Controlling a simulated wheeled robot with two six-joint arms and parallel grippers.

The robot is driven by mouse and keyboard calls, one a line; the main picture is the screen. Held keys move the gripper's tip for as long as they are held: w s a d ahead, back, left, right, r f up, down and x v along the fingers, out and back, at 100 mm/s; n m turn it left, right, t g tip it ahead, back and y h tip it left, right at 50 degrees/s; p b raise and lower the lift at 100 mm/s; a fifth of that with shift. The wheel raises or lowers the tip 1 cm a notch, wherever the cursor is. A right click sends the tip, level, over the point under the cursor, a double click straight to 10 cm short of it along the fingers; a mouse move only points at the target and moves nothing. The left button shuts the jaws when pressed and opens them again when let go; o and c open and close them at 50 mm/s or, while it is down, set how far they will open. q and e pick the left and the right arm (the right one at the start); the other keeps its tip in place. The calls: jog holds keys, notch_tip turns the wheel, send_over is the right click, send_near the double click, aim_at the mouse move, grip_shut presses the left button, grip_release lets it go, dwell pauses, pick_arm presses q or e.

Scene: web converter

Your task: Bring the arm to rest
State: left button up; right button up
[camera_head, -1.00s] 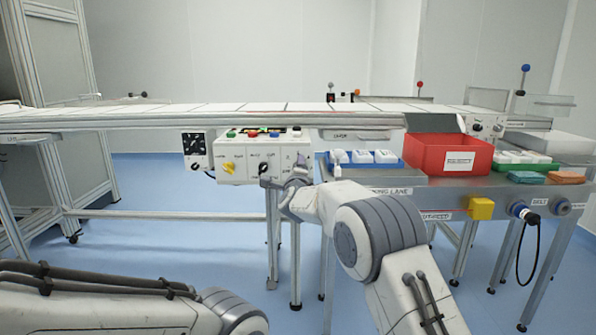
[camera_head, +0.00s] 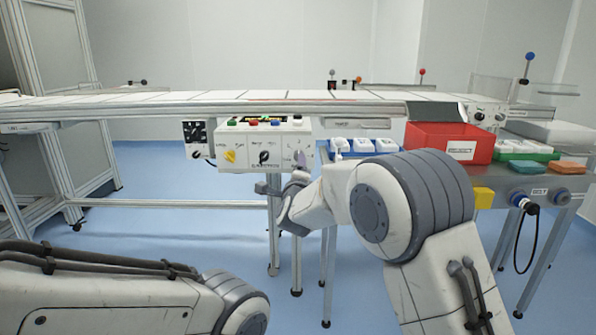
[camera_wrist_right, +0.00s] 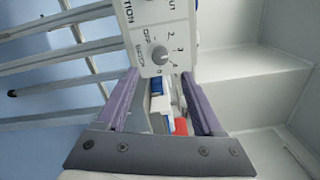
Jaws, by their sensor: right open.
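My right arm reaches in from the lower right in the head view, and its gripper (camera_head: 280,188) is in front of and just below the control box (camera_head: 262,145). In the right wrist view the two purple fingers of the right gripper (camera_wrist_right: 160,95) stand apart with nothing held between them. The dark selector knob (camera_head: 264,157) on the box shows in the head view. A grey knob (camera_wrist_right: 160,55) with a numbered dial sits beyond the fingertips in the wrist view, apart from them. My left arm lies across the lower left of the head view, its gripper out of sight.
The conveyor (camera_head: 200,105) runs across behind the box. Blue floor is open at left.

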jog(key=shift+s, duration=0.65)
